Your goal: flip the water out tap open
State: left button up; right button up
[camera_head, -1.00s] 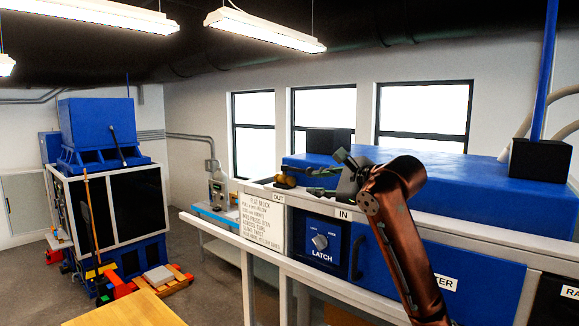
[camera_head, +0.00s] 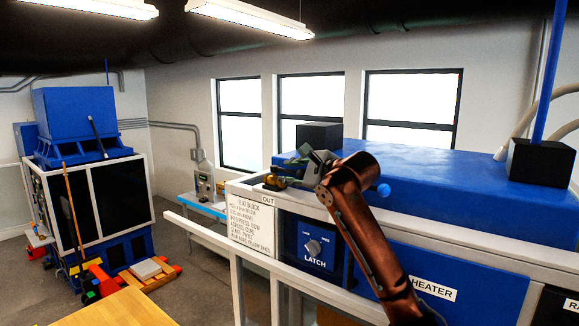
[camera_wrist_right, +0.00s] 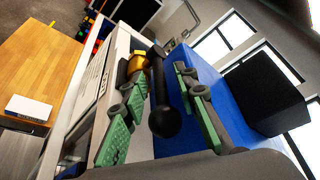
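The water out tap has a brass body (camera_wrist_right: 138,66) and a black lever ending in a round knob (camera_wrist_right: 165,121), seen in the right wrist view. In the head view its brass part (camera_head: 271,182) shows above the OUT label (camera_head: 268,198), partly hidden by my gripper. My right gripper (camera_head: 283,172) reaches over the bath's top ledge from the right. Its green-padded fingers (camera_wrist_right: 160,105) are spread, with the black lever between them. I cannot tell whether either finger touches it. My left gripper is not in view.
The blue bath cover (camera_head: 460,190) lies behind and right of my gripper. A blue ball knob (camera_head: 384,189) shows just right of my arm. A black block (camera_head: 319,136) stands behind.

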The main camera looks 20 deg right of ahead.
jog(key=shift+w+f, duration=0.1)
jog(key=shift+w, duration=0.05)
jog(key=shift+c, duration=0.5)
grip_shut()
